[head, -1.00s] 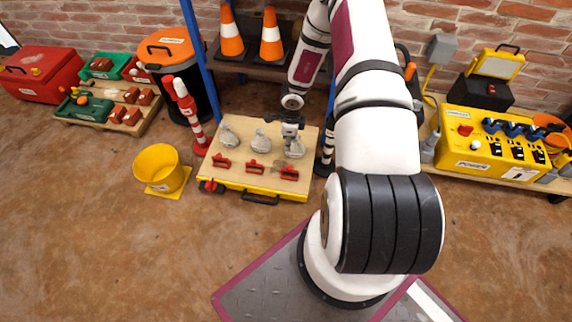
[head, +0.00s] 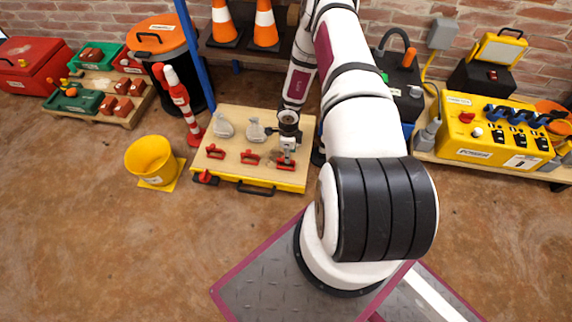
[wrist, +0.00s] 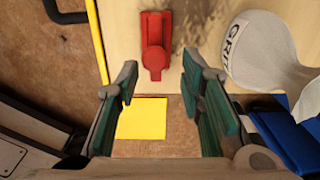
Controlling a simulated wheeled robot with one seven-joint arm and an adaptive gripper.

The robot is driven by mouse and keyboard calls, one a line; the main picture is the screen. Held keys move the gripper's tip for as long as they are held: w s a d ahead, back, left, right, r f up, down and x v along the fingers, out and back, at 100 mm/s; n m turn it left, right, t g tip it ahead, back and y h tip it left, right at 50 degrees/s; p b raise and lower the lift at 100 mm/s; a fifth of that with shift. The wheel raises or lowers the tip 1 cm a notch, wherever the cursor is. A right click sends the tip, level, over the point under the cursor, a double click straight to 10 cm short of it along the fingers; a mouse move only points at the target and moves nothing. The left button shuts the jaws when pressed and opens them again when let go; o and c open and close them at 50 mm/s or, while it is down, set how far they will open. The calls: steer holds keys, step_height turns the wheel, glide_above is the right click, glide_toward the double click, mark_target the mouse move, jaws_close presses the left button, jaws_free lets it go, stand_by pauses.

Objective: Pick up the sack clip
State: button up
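Three red clips stand in a row near the front of a tan board: a left one (head: 215,152), a middle one (head: 250,157) and a right one (head: 285,165). My gripper (head: 286,158) is low over the right clip and partly hides it in the head view. In the wrist view a red clip (wrist: 155,45) lies ahead of my open fingers (wrist: 165,100), roughly centred between them but beyond the tips. Nothing is between the fingers. I cannot tell how high they are above the board.
Grey sacks stand behind the clips; the left sack (head: 224,126) and middle sack (head: 256,130) show. A sack marked GRIT (wrist: 262,55) is close to the right finger in the wrist view. The board (head: 232,173) has a yellow front edge. A yellow bucket (head: 150,158) stands left.

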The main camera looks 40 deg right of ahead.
steer(key=f+b, duration=0.2)
steer(key=f, duration=0.2)
steer(key=shift+s+a+f+b, duration=0.1)
steer(key=shift+a+f+b, duration=0.15)
steer(key=shift+f+b, duration=0.15)
steer(key=shift+c, duration=0.6)
jaws_close()
